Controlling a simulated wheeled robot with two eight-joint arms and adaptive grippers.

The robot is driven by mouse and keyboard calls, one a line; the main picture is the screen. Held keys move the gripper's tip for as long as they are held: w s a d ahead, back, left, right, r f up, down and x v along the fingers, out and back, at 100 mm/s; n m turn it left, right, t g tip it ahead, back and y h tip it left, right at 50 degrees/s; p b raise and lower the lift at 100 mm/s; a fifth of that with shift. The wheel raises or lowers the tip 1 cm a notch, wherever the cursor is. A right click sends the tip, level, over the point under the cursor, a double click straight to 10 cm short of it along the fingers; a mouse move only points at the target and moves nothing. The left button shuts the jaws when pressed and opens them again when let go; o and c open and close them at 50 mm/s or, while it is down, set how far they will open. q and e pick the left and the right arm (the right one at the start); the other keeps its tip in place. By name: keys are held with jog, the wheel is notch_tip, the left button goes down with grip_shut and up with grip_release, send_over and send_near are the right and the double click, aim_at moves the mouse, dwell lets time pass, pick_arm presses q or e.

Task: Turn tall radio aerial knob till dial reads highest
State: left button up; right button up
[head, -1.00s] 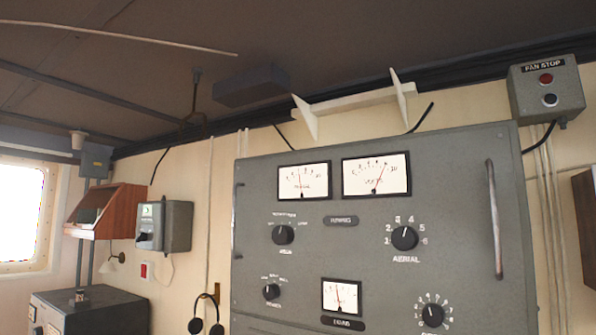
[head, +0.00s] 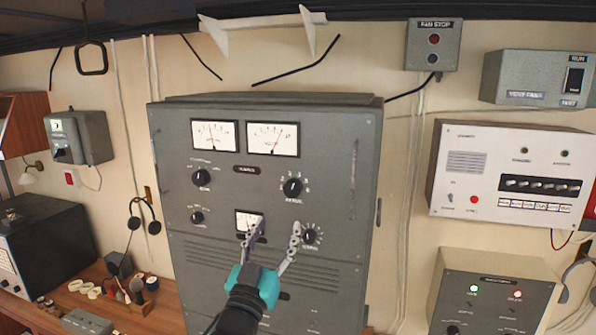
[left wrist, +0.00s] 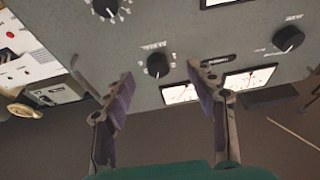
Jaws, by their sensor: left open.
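The tall grey radio (head: 165,200) stands against the wall in the head view. Its aerial knob (head: 292,187), black with a pale pointer line directed up, sits right of centre. The right-hand dial (head: 272,138) above it has its needle leaning right of the middle; its exact reading is too small to tell. My left gripper (head: 273,230) is open and empty in front of the panel, its fingertips below the aerial knob in the picture. In the left wrist view, the panel appears upside down, and the aerial knob (left wrist: 157,64) shows between the spread fingers. My right gripper is out of view.
A lower knob (head: 309,236) and a small meter (head: 249,221) lie close to my fingers. A vertical handle (head: 354,180) stands out on the panel's right. A white control panel (head: 508,172) is on the wall at right. Headphones (head: 145,216) hang at left.

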aim_at(291, 194)
pick_arm(q)
jog(key=shift+h, duration=0.3)
jog(key=x, duration=0.3)
jog(key=r+x, duration=0.1)
jog(key=x, duration=0.1)
jog(key=p+x, duration=0.1)
jog(key=x, duration=0.2)
jog(key=shift+s+d+r, duration=0.1)
jog(key=shift+d+r, duration=0.15)
jog(key=shift+r, duration=0.2)
jog(key=shift+c, duration=0.2)
jog(key=shift+s, duration=0.1)
jog(key=c, duration=1.1)
